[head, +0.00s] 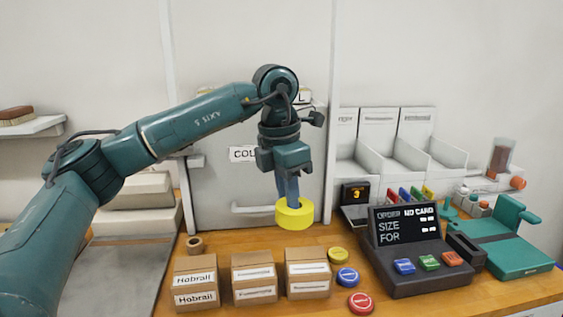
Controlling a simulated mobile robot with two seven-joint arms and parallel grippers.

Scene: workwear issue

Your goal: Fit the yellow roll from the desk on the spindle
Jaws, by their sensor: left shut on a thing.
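The yellow roll (295,220) is a short thick ring near the middle of the head view, at the back of the desk (228,241). My left gripper (288,198) points down and is shut on the roll, its fingertips at the ring's top and hole. I cannot tell exactly whether the roll clears the desk. A small teal post (449,207) stands at the right beside a flat teal device (495,240); I cannot tell for certain which part is the spindle. My right gripper is out of view.
Several cardboard boxes (195,284) line the front, with a small brown ring (195,244) behind. Yellow, blue and red round pieces (361,303) lie right of them.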

